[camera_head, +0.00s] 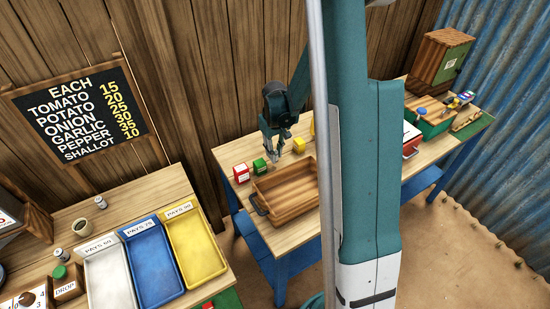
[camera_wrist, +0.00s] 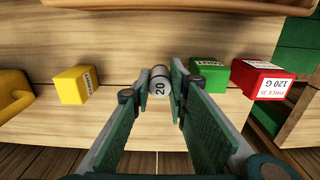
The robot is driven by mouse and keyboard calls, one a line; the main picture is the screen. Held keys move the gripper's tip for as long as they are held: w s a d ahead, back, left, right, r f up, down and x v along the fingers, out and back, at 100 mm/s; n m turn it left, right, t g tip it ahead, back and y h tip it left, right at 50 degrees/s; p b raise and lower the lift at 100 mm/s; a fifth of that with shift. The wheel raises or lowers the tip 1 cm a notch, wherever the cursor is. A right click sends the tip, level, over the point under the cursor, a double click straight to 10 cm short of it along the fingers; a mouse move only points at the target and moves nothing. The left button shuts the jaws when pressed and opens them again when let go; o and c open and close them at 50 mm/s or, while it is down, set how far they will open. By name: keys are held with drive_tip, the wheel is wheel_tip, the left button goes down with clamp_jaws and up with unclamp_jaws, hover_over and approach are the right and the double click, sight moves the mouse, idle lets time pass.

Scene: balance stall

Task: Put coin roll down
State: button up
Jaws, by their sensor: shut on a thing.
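The coin roll (camera_wrist: 159,82) is a short grey cylinder marked 20. In the wrist view it sits between the fingertips of my gripper (camera_wrist: 153,90), which is shut on it. In the head view my gripper (camera_head: 277,148) points down over the back part of the far wooden table, behind the wooden crate. The coin roll cannot be made out in that view. Whether its lower end touches the table is unclear.
A green block (camera_head: 260,165) and a red block (camera_head: 240,173) stand left of my gripper in the head view, a yellow block (camera_head: 298,145) right. The wooden crate (camera_head: 262,197) is in front. Coloured trays (camera_head: 152,262) lie on the nearer table.

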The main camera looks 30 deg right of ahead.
drive_tip(key=shift+f, duration=1.4)
drive_tip(key=shift+f, duration=0.2)
drive_tip(key=o, duration=1)
drive_tip(key=shift+r, duration=0.15)
drive_tip(key=shift+r, duration=6.1)
drive_tip(key=shift+a+r, duration=0.1)
